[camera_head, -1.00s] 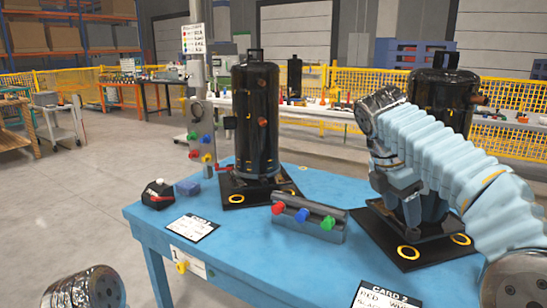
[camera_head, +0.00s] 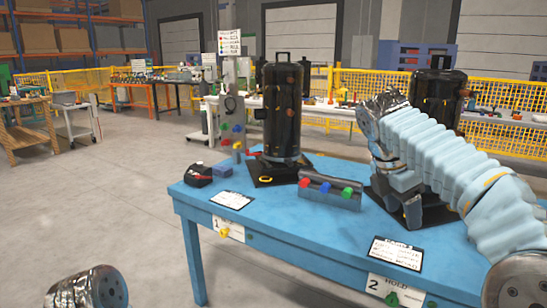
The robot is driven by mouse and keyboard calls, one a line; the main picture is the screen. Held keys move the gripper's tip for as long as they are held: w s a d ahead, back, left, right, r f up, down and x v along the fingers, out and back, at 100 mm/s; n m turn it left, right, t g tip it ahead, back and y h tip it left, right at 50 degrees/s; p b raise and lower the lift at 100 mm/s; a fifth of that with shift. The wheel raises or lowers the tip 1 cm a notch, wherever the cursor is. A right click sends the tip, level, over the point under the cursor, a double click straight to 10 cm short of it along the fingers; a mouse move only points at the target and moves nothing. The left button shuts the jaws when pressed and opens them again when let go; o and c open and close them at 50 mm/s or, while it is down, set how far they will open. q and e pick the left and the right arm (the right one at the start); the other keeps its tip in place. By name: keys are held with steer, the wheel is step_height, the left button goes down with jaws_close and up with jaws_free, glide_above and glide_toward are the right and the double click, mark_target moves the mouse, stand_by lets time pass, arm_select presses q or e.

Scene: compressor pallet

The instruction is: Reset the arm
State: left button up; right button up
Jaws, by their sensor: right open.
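My right arm, in a pale blue ribbed sleeve, comes in from the right. Its gripper (camera_head: 408,208) points down, open, in front of the right black compressor (camera_head: 438,98), and hides part of it. I see nothing held between the fingers. My left arm shows only as a metallic link (camera_head: 88,288) at the lower left; its gripper is out of the picture. The left black compressor (camera_head: 283,110) stands upright on a dark base plate on the blue table (camera_head: 290,222).
A grey block with red, blue and green fittings (camera_head: 328,190) lies mid-table. A black-and-red item (camera_head: 198,174) and a small blue block (camera_head: 222,170) are at the table's left. A card (camera_head: 396,252) lies near the front edge. The floor (camera_head: 110,200) at left is clear.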

steer(key=w+a+f+m+y, duration=0.1)
steer(key=w+a+f, duration=0.2)
steer(key=f, duration=0.6)
steer(key=w+a+f+m+y, duration=0.1)
steer(key=w+a+f, duration=0.15)
steer(key=f, duration=0.65)
steer(key=s+a+f+m+y, duration=0.1)
steer(key=a+f+m+y, duration=0.15)
steer(key=f, duration=0.65)
steer(key=s+a+f+m+y, duration=0.1)
steer(key=s+a+f, duration=0.15)
steer(key=f, duration=0.65)
steer(key=s+a+f+m+g+y, duration=0.1)
steer(key=s+a+f+m, duration=0.1)
steer(key=s+f+m, duration=0.3)
steer(key=s+a+f+m+y, duration=0.1)
steer(key=s+a+f, duration=0.1)
steer(key=f, duration=0.5)
steer(key=s+f+m, duration=0.4)
steer(key=s+m, duration=0.1)
steer(key=s, duration=0.2)
steer(key=s+f+m, duration=0.4)
steer(key=s+m, duration=0.2)
steer(key=s, duration=0.2)
steer(key=shift+s+a+f+t+y, duration=0.2)
steer(key=shift+s+t+y, duration=0.1)
steer(key=shift+y, duration=0.15)
